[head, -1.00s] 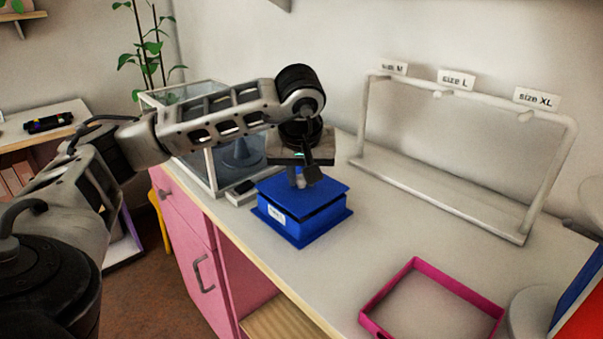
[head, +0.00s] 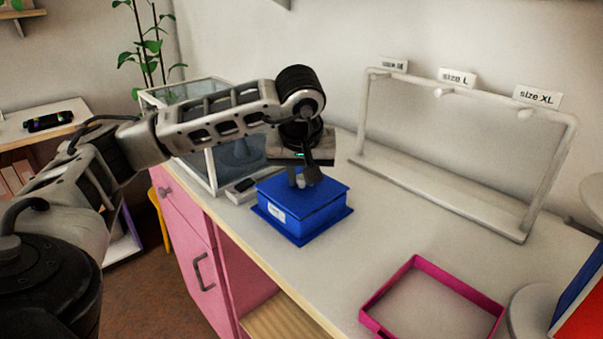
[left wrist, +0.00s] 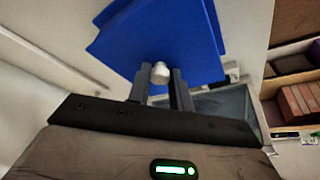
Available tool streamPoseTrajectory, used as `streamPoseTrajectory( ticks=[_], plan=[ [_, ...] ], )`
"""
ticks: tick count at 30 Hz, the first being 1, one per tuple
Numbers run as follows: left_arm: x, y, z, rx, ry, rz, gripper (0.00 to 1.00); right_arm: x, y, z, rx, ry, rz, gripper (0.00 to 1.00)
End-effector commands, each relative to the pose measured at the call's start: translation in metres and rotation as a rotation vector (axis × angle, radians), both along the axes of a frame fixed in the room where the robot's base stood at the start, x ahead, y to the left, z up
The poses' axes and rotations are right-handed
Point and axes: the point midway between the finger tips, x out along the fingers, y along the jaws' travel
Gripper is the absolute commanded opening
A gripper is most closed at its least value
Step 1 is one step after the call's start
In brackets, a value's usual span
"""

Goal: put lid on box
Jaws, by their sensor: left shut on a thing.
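The blue box (head: 301,221) stands on the counter, with a white label on its front. The blue lid (head: 325,193) lies over the top of the box; no clear gap shows between them. My left gripper (head: 303,180) is above the lid and shut on its white knob. In the left wrist view the knob (left wrist: 160,73) sits between the two fingers, with the blue lid (left wrist: 185,30) beyond. The inside of the box is hidden. My right gripper is not in view.
A glass case (head: 213,164) stands close behind the box at left. A white rack (head: 440,188) with size labels stands at the back right. A pink tray (head: 433,263) lies at front right. The counter (head: 375,225) between is clear.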

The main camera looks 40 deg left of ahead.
Motion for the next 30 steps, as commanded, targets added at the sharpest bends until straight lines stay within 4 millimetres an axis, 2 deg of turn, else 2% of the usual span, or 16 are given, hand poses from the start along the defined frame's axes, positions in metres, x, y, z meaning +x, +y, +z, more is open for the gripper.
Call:
streamPoseTrajectory(
  ticks=[27, 28, 30],
  plan=[
    [0.0001, 0.0001, -0.0029, 0.000, -0.001, 0.000, 0.00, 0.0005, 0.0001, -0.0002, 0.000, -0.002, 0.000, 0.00],
    [0.0001, 0.0001, -0.0029, 0.000, -0.001, 0.000, 0.27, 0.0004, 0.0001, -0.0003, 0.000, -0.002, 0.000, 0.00],
    [0.0001, 0.0001, -0.0029, 0.000, -0.001, 0.000, 0.46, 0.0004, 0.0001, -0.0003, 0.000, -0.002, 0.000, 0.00]
  ],
)
